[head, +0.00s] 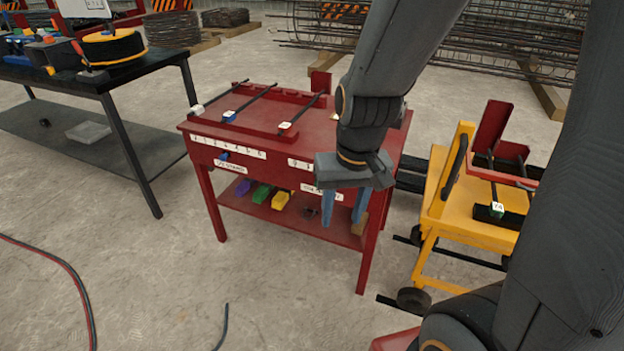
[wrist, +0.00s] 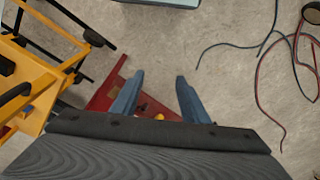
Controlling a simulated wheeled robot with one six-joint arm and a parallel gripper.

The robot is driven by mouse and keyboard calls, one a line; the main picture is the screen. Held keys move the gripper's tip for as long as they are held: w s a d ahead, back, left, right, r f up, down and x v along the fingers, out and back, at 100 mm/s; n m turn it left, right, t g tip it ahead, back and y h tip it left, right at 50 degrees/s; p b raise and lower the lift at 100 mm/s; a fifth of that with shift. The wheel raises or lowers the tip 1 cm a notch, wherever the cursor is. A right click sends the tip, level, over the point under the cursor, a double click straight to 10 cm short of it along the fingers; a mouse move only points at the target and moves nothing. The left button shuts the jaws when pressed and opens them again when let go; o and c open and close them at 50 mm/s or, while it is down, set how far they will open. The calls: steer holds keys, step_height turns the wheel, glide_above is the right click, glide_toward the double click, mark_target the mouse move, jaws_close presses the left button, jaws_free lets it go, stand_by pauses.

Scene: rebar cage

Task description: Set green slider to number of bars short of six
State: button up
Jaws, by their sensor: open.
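A second number strip (head: 299,163) runs right and is partly hidden behind my gripper. I cannot make out a green slider on it. My gripper (head: 345,208) is open and empty, pointing down before the table's right front. Its fingers also show in the wrist view (wrist: 160,77).
Purple, green (head: 261,193) and yellow (head: 281,200) blocks lie on the table's lower shelf. A yellow cart (head: 433,205) with a tag reading 74 (head: 497,208) stands right. A black bench (head: 150,68) stands left. Cables (head: 70,267) lie on the otherwise clear front-left floor.

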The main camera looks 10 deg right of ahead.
steer(key=w+a+f+m+t+h+b, duration=0.1)
steer(key=w+a+f+m+t, duration=0.15)
steer(key=w+f, duration=0.45)
steer(key=w+a+f+m+t+b, duration=0.1)
steer(key=w+a+f+t+b, duration=0.15)
steer(key=w, duration=0.95)
steer(key=w+d+f+m+t+h+b, duration=0.1)
steer(key=w+d+f+t+h, duration=0.1)
steer(key=w, duration=0.4)
steer(key=w+d+f+m+t+h+b, duration=0.1)
steer(key=w+d+f+m+t+h, duration=0.1)
steer(key=w+d+f+h, duration=0.3)
steer(key=shift+w+d+f+t, duration=0.15)
steer(key=shift+w+f+t, duration=0.2)
steer(key=shift+f, duration=0.8)
